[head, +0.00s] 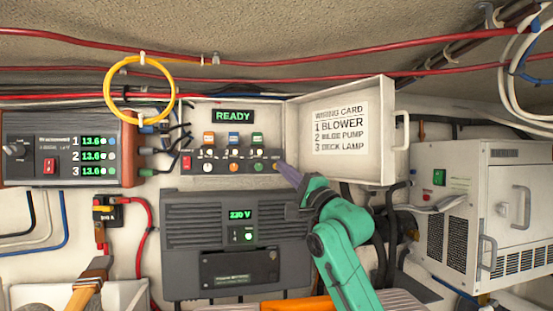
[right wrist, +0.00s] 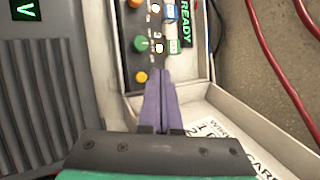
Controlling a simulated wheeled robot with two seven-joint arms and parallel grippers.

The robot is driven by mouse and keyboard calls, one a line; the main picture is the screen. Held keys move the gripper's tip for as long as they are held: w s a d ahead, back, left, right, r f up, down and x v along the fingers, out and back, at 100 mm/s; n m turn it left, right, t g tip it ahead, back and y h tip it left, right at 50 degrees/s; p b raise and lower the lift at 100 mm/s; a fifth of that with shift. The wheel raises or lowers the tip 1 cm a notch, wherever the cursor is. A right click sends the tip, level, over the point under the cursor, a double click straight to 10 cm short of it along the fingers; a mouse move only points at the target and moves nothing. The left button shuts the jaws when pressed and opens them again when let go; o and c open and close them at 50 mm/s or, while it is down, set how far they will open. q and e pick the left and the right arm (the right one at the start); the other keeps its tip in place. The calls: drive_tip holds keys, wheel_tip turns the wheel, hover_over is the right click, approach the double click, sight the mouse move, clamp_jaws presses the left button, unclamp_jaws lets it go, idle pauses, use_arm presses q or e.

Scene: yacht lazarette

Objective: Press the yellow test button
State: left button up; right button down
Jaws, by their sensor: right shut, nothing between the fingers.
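The small yellow button (head: 275,167) sits at the lower right end of the open control box's dark panel, right of the green knob. In the right wrist view the yellow button (right wrist: 141,77) shows just left of my fingertips, uncovered. My right gripper (head: 283,166) has purple fingers, shut and empty, reaching in from the lower right to beside the button. In the wrist view the right gripper (right wrist: 165,74) points at the panel edge near the button. I cannot tell whether it touches anything. My left gripper is not in view.
The panel carries a green READY display (head: 233,116), a red switch (head: 187,161) and several knobs and switches. The open lid with a wiring card (head: 340,127) stands right. A grey 230 V unit (head: 236,250) lies below. A yellow cable loop (head: 138,62) hangs left.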

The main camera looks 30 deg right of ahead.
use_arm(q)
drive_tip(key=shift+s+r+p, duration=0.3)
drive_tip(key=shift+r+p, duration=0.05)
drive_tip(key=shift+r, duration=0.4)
use_arm(e)
drive_tip(key=shift+w+d+f, duration=0.1)
drive_tip(key=shift+w+d, duration=0.05)
drive_tip(key=shift+w, duration=0.4)
drive_tip(key=shift+w+d, duration=0.1)
drive_tip(key=shift+w, duration=0.45)
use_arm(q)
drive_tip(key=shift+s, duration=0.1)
use_arm(e)
drive_tip(key=shift+s, duration=0.15)
drive_tip(key=shift+w+p, duration=0.35)
drive_tip(key=shift+p, duration=0.1)
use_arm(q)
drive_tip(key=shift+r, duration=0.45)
use_arm(e)
drive_tip(key=shift+w+d, duration=0.1)
